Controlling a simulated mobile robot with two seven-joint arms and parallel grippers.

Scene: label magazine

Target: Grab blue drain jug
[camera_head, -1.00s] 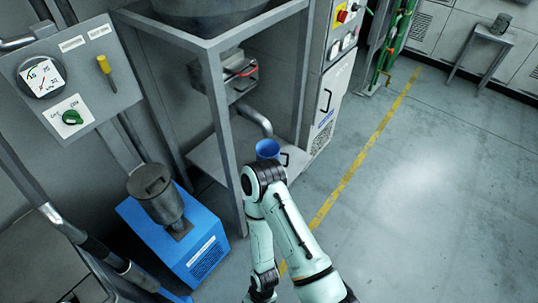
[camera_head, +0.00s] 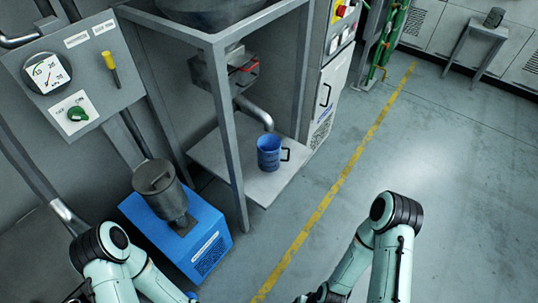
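The blue drain jug (camera_head: 268,153) stands upright on the low grey shelf (camera_head: 262,188) of the metal frame, under the end of a bent metal pipe (camera_head: 256,114). Its dark handle points right. It is in full view. My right arm comes in at the bottom right, below and to the right of the jug and apart from it. My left arm is at the bottom left, in front of the blue unit. No gripper fingers can be made out, so neither gripper's state shows.
A frame post (camera_head: 228,140) stands just left of the jug. A blue unit with a grey motor (camera_head: 200,245) sits at the lower left. A grey cabinet (camera_head: 325,95) stands behind right.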

